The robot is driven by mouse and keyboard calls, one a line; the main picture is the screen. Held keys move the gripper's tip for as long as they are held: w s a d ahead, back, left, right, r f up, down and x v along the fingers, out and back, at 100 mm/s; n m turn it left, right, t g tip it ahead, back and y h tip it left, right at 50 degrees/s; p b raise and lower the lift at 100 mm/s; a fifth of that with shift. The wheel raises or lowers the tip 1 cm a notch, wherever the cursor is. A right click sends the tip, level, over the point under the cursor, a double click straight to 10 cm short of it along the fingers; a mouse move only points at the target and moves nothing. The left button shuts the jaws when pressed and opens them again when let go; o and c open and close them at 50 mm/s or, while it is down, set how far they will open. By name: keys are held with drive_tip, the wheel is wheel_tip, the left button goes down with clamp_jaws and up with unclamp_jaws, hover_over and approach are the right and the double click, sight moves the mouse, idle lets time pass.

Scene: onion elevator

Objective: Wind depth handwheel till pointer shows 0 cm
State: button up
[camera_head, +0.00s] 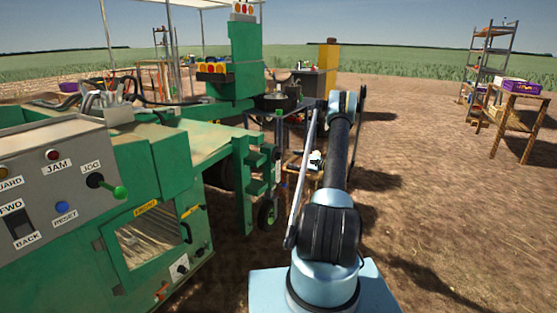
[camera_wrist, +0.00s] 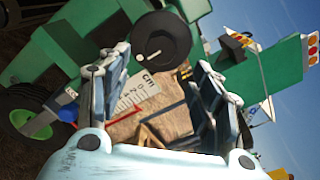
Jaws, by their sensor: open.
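A white scale plate (camera_wrist: 140,88) marked "cm" shows tilted between my fingers. A thin red strip (camera_wrist: 160,111), perhaps the pointer, lies near the plate's lower end; I cannot tell its reading. My gripper (camera_wrist: 160,66) is open, with one finger on each side of the plate and nothing visibly held. The wheel appears apart from the fingers.
The green machine with its control panel (camera_head: 55,185) fills the left. A wooden table (camera_head: 515,108) with a purple crate (camera_head: 516,86) and a metal shelf (camera_head: 490,60) stand far right. Bare soil at right is open.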

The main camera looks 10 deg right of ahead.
sight(282, 157)
drive_tip(key=x, duration=1)
drive_tip(key=shift+w+a, duration=0.1)
drive_tip(key=shift+a, duration=0.05)
drive_tip(key=c, duration=1.1)
